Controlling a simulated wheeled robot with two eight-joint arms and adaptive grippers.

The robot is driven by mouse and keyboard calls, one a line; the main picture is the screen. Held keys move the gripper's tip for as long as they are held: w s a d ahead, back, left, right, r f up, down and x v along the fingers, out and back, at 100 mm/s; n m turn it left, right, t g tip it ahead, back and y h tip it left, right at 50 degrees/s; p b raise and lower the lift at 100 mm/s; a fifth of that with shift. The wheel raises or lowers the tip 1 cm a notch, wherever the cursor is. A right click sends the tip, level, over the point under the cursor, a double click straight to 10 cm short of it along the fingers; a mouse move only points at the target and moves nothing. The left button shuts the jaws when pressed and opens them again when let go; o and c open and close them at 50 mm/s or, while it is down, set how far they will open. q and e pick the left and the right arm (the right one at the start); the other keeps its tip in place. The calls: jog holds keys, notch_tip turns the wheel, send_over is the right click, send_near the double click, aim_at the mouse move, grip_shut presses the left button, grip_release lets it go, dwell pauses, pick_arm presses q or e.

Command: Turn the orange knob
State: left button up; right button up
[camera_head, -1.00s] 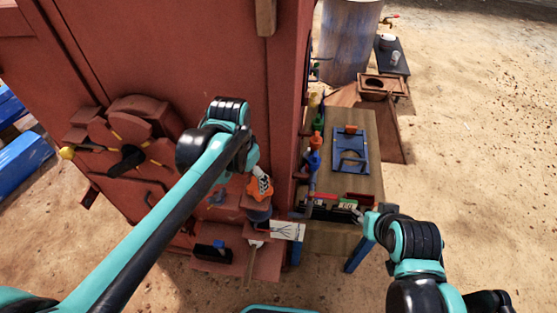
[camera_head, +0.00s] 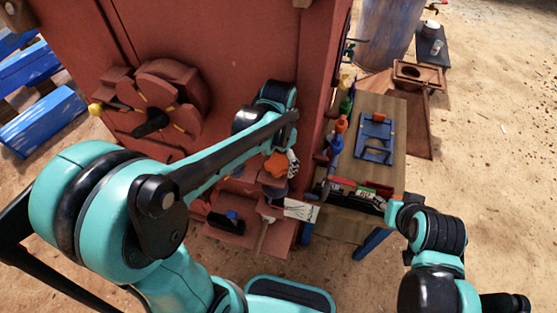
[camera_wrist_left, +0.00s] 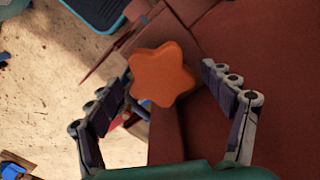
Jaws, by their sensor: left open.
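The orange knob (camera_wrist_left: 162,75) is star-shaped and shows large in the left wrist view. In the head view, an orange part (camera_head: 276,163) shows at the machine's corner, partly covered by my left arm. My left gripper (camera_wrist_left: 167,78) is open, with one finger on each side of the knob in the picture. Gaps show between the knob and both fingers, and it holds nothing. I cannot tell how far the fingertips are from the knob in depth. My right gripper (camera_head: 392,212) is by the workbench's front end, too small and hidden to read.
The red crusher (camera_head: 225,50) fills the left and middle, with a round wheel (camera_head: 165,105) on its face. A wooden workbench (camera_head: 397,145) with a blue tray (camera_head: 376,138) and several bottles stands to its right. Open sand lies further right.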

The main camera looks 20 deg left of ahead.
pick_arm(q)
jog(key=c, duration=1.2)
jog(key=shift+o, duration=0.3)
jog(key=shift+n, duration=0.3)
jog(key=n, duration=0.3)
jog(key=shift+n, duration=0.3)
jog(key=n, duration=0.4)
jog(key=shift+n, duration=0.3)
jog(key=n, duration=0.4)
jog(key=shift+n+p, duration=0.3)
jog(key=shift+p, duration=0.05)
jog(key=shift+n, duration=2.2)
